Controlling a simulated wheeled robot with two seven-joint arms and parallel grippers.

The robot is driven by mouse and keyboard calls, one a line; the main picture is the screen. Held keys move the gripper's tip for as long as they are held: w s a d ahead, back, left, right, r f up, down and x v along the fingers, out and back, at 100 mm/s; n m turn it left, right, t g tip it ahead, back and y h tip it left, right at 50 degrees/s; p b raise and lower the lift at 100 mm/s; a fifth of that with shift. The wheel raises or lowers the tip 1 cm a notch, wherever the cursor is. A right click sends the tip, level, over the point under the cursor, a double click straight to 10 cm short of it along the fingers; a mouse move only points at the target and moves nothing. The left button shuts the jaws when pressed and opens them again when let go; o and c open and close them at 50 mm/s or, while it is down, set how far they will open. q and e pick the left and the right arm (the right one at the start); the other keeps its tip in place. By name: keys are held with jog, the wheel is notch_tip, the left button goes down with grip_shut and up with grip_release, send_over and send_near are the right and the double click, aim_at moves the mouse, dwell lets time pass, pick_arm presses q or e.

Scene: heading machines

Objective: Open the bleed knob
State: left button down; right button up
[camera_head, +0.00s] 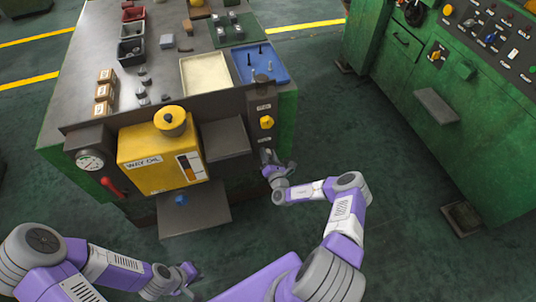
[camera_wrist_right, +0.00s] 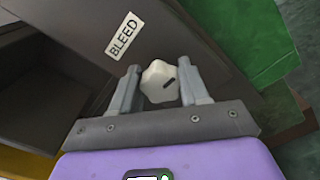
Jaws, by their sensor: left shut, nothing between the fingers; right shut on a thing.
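The bleed knob (camera_wrist_right: 156,80) is a small white lobed knob with a dark mark, on a dark panel beside a "BLEED" label (camera_wrist_right: 122,36) in the right wrist view. My right gripper (camera_wrist_right: 160,92) is shut on it, with one finger on each side. In the head view my right gripper (camera_head: 268,158) is at the front of the green machine bench, below the yellow knob (camera_head: 266,122), and hides the bleed knob. My left gripper (camera_head: 190,272) is shut and empty, low in front of the bench.
A yellow way oil tank (camera_head: 158,156), a gauge (camera_head: 90,160) and a red lever (camera_head: 112,187) are on the bench front. A grey shelf (camera_head: 224,138) juts out left of my right gripper. A green control cabinet (camera_head: 450,110) stands to the right, with clear floor between.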

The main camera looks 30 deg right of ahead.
jog(key=shift+f, duration=0.1)
dwell(0.3)
jog(key=o, duration=1.1)
jog(key=shift+c, duration=0.2)
jog(key=shift+s, duration=0.15)
jog(key=p+v, duration=0.2)
jog(key=v, duration=0.5)
jog(key=shift+s, duration=0.2)
